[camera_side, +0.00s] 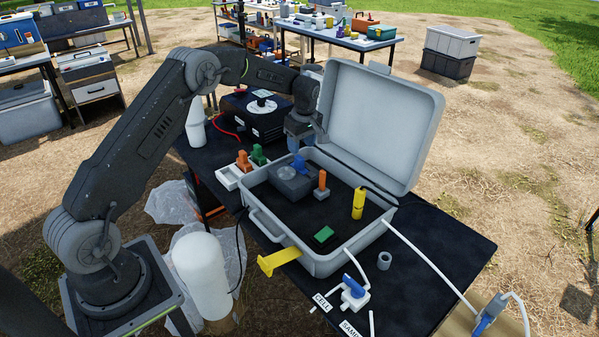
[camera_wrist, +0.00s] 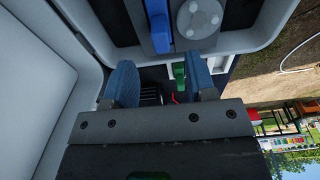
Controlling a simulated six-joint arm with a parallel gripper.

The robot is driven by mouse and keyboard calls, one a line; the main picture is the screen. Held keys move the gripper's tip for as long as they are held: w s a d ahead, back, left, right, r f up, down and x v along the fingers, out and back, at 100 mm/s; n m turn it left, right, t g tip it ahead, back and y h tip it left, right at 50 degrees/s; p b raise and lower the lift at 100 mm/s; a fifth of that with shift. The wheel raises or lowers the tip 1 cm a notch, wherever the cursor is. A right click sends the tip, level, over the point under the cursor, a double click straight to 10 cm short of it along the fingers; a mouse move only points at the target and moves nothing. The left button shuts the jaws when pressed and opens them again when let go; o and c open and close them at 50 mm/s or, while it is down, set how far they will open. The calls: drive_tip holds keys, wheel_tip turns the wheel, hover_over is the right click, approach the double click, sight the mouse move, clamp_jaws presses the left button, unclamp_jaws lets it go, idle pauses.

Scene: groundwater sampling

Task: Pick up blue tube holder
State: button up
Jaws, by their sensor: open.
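The blue tube holder (camera_side: 299,165) stands inside the open grey case (camera_side: 262,203), beside a dark block with a round disc (camera_side: 286,174). In the wrist view the blue holder (camera_wrist: 160,26) shows at the top centre, next to the pale disc (camera_wrist: 200,18). My gripper (camera_side: 297,143) is over the back-left part of the case, above and behind the holder. In the wrist view its two blue-grey fingers (camera_wrist: 161,84) are apart with nothing gripped between them. The holder appears beyond the fingertips, not touching them.
The raised case lid (camera_side: 380,120) stands close to the right of my gripper. An orange piece (camera_side: 321,186), a yellow cylinder (camera_side: 358,203) and a green block (camera_side: 324,236) are in the case. A white tray (camera_side: 228,177) with orange and green pieces sits to its left.

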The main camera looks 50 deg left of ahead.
sight(300, 157)
drive_tip(key=shift+a+f, duration=0.2)
drive_tip(key=shift+f, duration=1.25)
drive_tip(key=shift+a+f, duration=0.2)
drive_tip(key=shift+f, duration=1.25)
drive_tip(key=shift+c, duration=0.4)
clamp_jaws()
